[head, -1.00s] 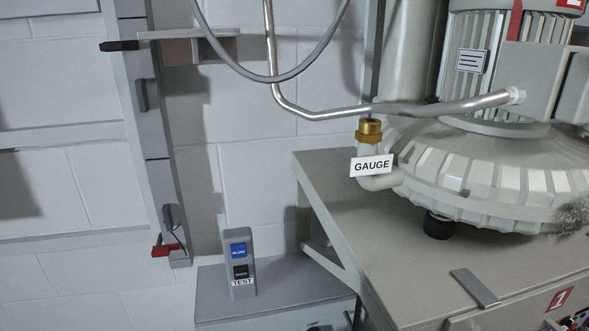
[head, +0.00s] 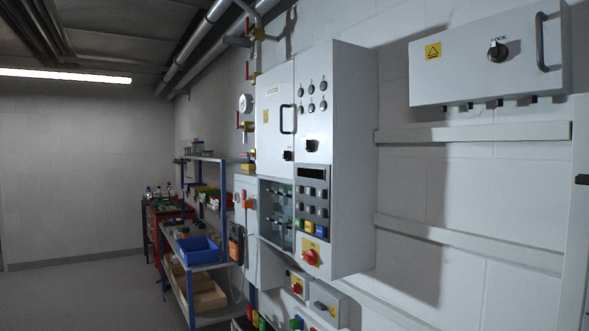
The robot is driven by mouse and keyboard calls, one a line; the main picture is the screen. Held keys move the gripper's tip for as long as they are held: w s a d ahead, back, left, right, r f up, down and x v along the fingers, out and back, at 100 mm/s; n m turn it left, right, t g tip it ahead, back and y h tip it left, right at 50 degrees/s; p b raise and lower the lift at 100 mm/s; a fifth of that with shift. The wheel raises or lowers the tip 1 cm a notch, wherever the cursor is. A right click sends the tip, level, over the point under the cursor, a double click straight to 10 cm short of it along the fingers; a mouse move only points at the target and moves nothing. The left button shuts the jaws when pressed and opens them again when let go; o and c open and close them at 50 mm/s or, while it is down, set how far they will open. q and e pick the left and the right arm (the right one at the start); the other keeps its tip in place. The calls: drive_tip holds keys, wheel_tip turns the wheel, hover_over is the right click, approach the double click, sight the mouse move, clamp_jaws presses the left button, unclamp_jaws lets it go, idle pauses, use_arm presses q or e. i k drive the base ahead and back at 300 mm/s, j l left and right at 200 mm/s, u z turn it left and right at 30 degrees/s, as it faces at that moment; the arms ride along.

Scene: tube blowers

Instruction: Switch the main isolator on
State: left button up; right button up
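A tall grey control cabinet (head: 352,160) is fixed to the wall in the middle of the head view. I cannot read a label that tells which one is the main isolator, and the handle positions are too small to tell. Neither of my grippers is in view.
A grey box (head: 480,58) with a black LOCK knob (head: 497,52) hangs at upper right. A blue-framed shelf (head: 204,265) with a blue bin (head: 198,250) stands left of the cabinet. The floor (head: 90,290) at left is clear.

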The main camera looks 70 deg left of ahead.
sight(310, 256)
drive_tip(key=u, duration=2)
